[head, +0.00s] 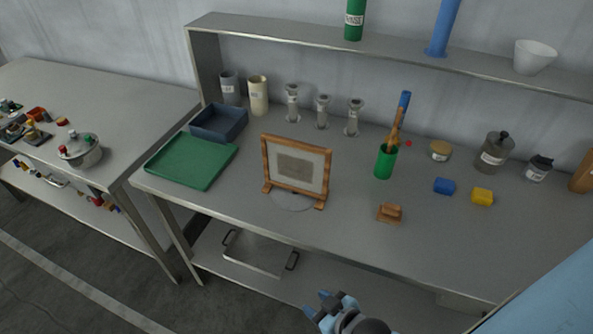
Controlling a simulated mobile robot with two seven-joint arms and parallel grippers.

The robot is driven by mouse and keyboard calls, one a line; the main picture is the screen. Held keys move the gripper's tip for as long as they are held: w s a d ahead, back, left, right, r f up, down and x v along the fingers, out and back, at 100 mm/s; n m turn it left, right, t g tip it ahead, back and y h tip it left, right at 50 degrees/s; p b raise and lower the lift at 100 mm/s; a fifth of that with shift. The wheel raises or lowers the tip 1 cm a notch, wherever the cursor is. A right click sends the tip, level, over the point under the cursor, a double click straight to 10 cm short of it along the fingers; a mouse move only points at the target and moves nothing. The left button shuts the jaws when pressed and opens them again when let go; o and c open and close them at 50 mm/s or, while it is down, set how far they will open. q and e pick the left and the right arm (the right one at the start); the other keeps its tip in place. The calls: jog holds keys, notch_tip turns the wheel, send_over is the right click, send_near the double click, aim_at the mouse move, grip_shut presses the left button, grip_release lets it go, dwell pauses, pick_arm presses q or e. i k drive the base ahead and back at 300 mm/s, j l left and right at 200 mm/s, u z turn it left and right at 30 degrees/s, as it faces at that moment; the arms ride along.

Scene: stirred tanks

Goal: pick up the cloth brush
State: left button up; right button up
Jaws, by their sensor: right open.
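A small brown wooden block with a raised grip (390,212), which looks like the cloth brush, lies on the grey workbench (440,235) near its front edge, right of the framed screen. Its bristles cannot be made out. My right gripper (318,303) is at the bottom of the head view, in front of the bench edge. It is open and empty, well apart from the brush, below and to the left of it in the picture. My left gripper is not in view.
A wooden framed screen (296,167) stands left of the brush. A green cup (385,162) with wooden tools stands behind it. Blue (444,186) and yellow (482,197) blocks lie to its right. A green tray (190,161) is at the left. The bench in front of the blocks is clear.

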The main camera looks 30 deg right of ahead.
aim_at(389, 213)
jog(key=z, duration=1.6)
